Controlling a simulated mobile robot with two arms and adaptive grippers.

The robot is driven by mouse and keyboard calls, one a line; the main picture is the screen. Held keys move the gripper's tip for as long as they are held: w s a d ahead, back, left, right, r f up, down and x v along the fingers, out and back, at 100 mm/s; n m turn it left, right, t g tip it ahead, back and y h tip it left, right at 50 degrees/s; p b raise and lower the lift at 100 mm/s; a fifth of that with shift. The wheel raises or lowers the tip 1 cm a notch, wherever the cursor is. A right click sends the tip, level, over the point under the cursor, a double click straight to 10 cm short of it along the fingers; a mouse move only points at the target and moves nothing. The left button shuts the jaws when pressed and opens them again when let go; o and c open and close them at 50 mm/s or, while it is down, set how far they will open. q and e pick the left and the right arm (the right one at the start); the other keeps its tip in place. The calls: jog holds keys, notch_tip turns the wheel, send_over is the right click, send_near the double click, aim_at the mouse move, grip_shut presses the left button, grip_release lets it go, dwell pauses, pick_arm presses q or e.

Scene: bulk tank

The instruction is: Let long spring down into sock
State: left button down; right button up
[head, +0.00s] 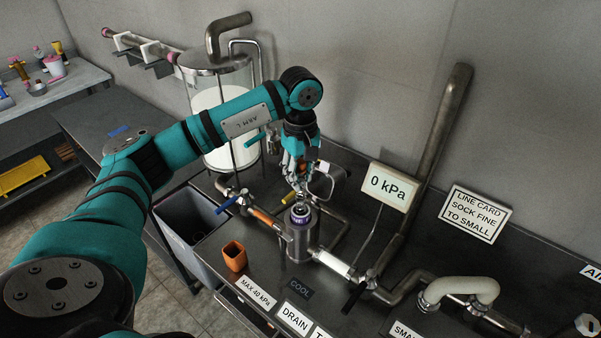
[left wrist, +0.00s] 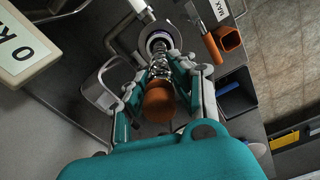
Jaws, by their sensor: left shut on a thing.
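My left gripper (head: 298,186) is shut on the long spring and points down over the steel filter housing (head: 301,240). In the left wrist view the spring (left wrist: 159,65) is a shiny metal coil between the fingertips. Its far end meets the round mouth of the housing (left wrist: 159,40), which has a purple-and-white ring, likely the sock's rim (head: 300,212). How deep the spring reaches is hidden. A brown-orange rounded part (left wrist: 158,103) shows between the fingers; I cannot tell what it belongs to. My right gripper is not in view.
An orange square cup (head: 235,257) stands left of the housing, by a grey bin (head: 188,222). Pipes and a valve with a blue handle (head: 228,204) surround the housing. A "0 kPa" display (head: 388,187) stands behind right. A glass tank (head: 222,110) stands behind the arm.

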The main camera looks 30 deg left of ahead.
aim_at(300, 209)
pick_arm(q)
jog(key=shift+f+b, duration=3.7)
jog(key=shift+f, duration=1.2)
jog(key=shift+s+d+f+b, duration=0.1)
jog(key=shift+s+f+b, duration=0.25)
jog(key=shift+f, duration=0.15)
jog(key=c, duration=1.3)
grip_release()
jog(key=o, duration=0.3)
jog(key=shift+w+f, duration=0.15)
jog(key=shift+w, duration=0.05)
notch_tip(300, 209, up, 12)
jog(key=shift+w+r, duration=0.1)
jog(key=shift+r, duration=0.15)
